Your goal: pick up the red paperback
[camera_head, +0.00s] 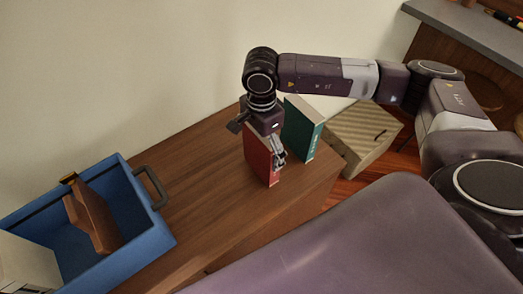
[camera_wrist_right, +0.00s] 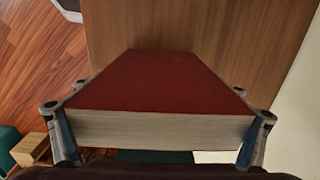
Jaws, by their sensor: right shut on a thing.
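The red paperback (camera_head: 257,160) stands upright on the wooden cabinet top in the head view, with my right gripper (camera_head: 279,155) at it from above. In the right wrist view the red paperback (camera_wrist_right: 155,85) fills the middle, its pale page edge facing the camera. The fingers of my right gripper (camera_wrist_right: 160,140) are at both ends of the book, shut on it. I cannot tell whether the book touches the wood or is slightly raised. My left gripper is not in view.
A green book (camera_head: 302,130) stands upright just right of the red one. A blue crate (camera_head: 155,235) with a brown object (camera_head: 92,215) inside is at the left. A beige box (camera_head: 362,135) sits behind right. Bare cabinet top (camera_head: 205,190) lies between crate and book.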

